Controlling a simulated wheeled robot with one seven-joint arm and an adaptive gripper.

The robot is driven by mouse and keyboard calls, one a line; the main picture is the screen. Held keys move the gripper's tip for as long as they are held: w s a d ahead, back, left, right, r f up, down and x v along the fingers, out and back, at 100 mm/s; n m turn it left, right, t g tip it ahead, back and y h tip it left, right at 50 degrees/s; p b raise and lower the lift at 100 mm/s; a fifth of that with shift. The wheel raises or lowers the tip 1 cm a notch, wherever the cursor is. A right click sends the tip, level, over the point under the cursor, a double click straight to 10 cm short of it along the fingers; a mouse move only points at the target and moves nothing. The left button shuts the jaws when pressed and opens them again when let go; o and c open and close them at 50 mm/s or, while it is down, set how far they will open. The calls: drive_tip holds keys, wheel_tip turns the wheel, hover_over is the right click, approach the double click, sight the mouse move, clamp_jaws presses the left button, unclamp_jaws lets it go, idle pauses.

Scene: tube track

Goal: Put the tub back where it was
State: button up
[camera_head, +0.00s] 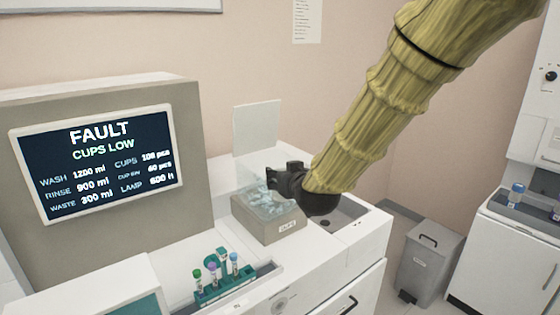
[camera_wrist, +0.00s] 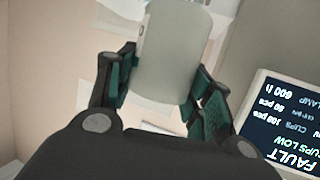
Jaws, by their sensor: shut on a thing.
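My gripper (camera_wrist: 160,85) is shut on a pale grey, smooth-sided tub (camera_wrist: 172,50). The tub sits between the two green-padded fingers in the wrist view, and its top end runs up to the picture's edge. In the head view, my dark gripper (camera_head: 288,180) is just above and behind a grey-beige box (camera_head: 268,228) with a small label and clear pieces in it. The held tub cannot be clearly told apart there from the pale surroundings.
A screen (camera_head: 98,163) reads FAULT, CUPS LOW. A raised white panel (camera_head: 256,126) stands behind the box. A teal rack (camera_head: 222,285) with capped tubes is in front. A sunken dark tray (camera_head: 345,212) is right of the box. A grey bin (camera_head: 430,262) stands on the floor.

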drive_tip(key=s+d+f+m+h, duration=0.1)
drive_tip(key=s+d+f, duration=0.3)
drive_tip(key=f, duration=0.6)
drive_tip(key=s+d+f+m+h, duration=0.1)
drive_tip(key=s+d+f, duration=0.4)
drive_tip(key=f, duration=0.5)
drive_tip(key=s+d+f+m+h, duration=0.1)
drive_tip(key=s+d+f, duration=0.4)
drive_tip(key=f, duration=0.6)
drive_tip(key=shift+d+t+h, duration=0.4)
drive_tip(key=shift+d+h, duration=0.1)
drive_tip(key=shift+d, duration=0.2)
drive_tip(key=shift+s+d+f, duration=0.1)
